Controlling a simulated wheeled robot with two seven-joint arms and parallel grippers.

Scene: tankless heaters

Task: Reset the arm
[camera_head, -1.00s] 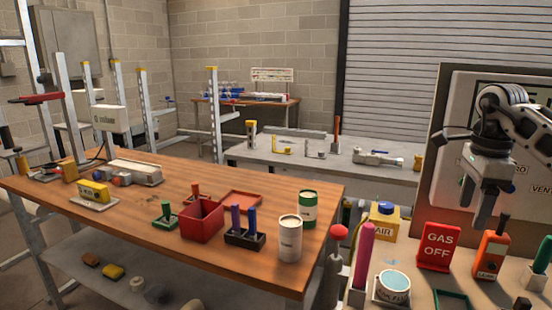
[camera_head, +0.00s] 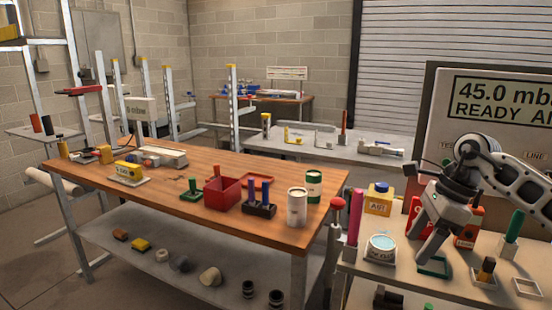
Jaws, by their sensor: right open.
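My right gripper (camera_head: 434,248) hangs at the right, fingers pointing down and apart, with nothing between them. It is in front of the red sign and the orange device (camera_head: 468,236), hiding most of the sign, and appears above or near the green square frame (camera_head: 433,267) on the right bench. I cannot tell its exact height over the bench. My right arm comes in from the right edge. My left gripper is not in view.
The right bench holds a yellow AIR bottle (camera_head: 379,198), a round tub (camera_head: 381,248), a pink cylinder (camera_head: 353,216) and a green-handled tool (camera_head: 513,229). A panel (camera_head: 487,102) reading "45.0" stands behind. The wooden table (camera_head: 150,190) holds a red bin (camera_head: 222,193) and white can (camera_head: 297,207).

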